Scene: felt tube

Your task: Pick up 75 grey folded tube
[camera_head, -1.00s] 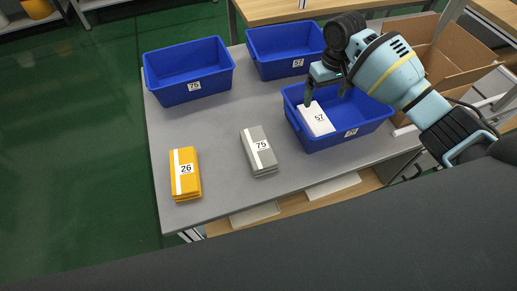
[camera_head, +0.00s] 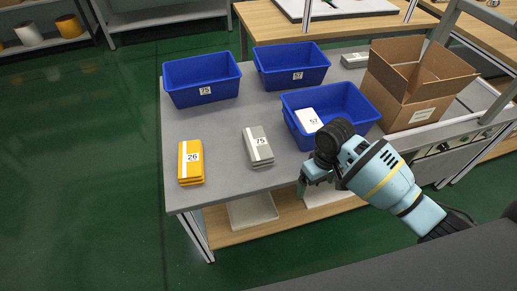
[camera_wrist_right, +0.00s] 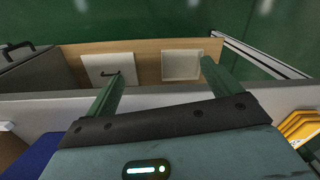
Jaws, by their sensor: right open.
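The grey folded tube (camera_head: 258,146), with a white strip marked 75, lies flat on the grey table between the orange piece and the near blue bin. My right gripper (camera_head: 302,186) is at the table's front edge, to the right of the grey tube and apart from it. In the right wrist view the gripper (camera_wrist_right: 160,72) is open and empty, its fingers spread over the table edge and lower shelf. The grey tube cannot be made out in that view. My left gripper is not in view.
An orange folded piece (camera_head: 190,162) marked 26 lies left of the grey tube. A blue bin (camera_head: 203,80) marked 75 and another (camera_head: 291,66) marked 57 stand behind. A white piece (camera_head: 308,119) marked 57 sits in the near blue bin (camera_head: 355,103). A cardboard box (camera_head: 410,115) stands right.

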